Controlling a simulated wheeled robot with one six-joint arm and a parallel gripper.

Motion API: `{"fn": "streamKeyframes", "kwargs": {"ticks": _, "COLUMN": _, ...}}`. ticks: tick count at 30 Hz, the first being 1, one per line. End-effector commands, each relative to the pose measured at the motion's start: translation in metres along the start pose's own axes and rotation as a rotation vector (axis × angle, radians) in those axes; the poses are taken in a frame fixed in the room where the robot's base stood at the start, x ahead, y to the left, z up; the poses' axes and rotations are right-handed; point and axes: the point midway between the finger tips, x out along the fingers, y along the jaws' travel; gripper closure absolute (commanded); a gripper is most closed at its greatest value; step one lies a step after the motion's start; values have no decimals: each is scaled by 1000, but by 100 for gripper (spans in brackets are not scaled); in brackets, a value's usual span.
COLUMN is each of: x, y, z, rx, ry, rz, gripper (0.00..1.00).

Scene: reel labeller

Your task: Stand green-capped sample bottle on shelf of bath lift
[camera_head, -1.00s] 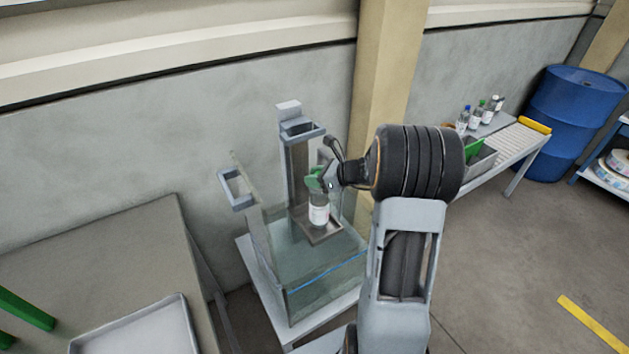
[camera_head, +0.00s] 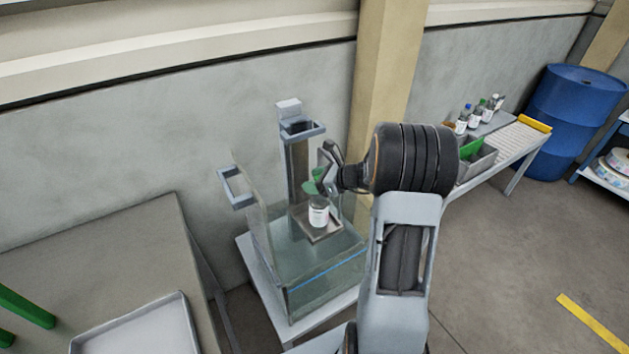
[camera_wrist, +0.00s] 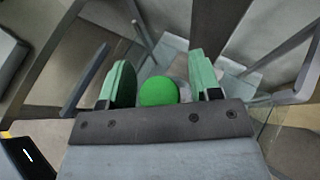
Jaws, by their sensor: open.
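The green-capped sample bottle (camera_head: 319,213) stands upright on the small shelf (camera_head: 329,236) of the bath lift (camera_head: 299,165), inside the glass water bath. Its white label shows in the head view, while my gripper hides its upper part. In the wrist view its green cap (camera_wrist: 158,91) lies between the two green fingers, with a gap on either side. My gripper (camera_wrist: 161,82) is open around the cap; in the head view my gripper (camera_head: 313,188) is at the bottle's top.
The glass tank (camera_head: 305,290) has a handle-like bracket (camera_head: 235,186) at its left rim. A table with a tray (camera_head: 140,328) stands at left.

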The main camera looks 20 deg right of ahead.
Motion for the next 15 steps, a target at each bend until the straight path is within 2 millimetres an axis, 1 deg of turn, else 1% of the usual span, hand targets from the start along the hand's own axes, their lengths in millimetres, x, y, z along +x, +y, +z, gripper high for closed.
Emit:
{"fn": "streamKeyframes", "kwargs": {"ticks": 5, "x": -1, "y": 0, "z": 2, "rx": 0, "ry": 0, "rz": 0, "gripper": 42}}
{"fn": "streamKeyframes", "kwargs": {"ticks": 7, "x": -3, "y": 0, "z": 6, "rx": -1, "ry": 0, "rz": 0, "gripper": 42}}
{"fn": "streamKeyframes", "kwargs": {"ticks": 8, "x": -6, "y": -1, "z": 4, "rx": -1, "ry": -1, "rz": -2, "gripper": 42}}
{"fn": "streamKeyframes", "kwargs": {"ticks": 11, "x": -21, "y": -1, "z": 3, "rx": -1, "ry": -1, "rz": -4, "gripper": 42}}
{"fn": "streamKeyframes", "kwargs": {"ticks": 15, "x": -49, "y": -1, "z": 3, "rx": -2, "ry": -1, "rz": -6, "gripper": 42}}
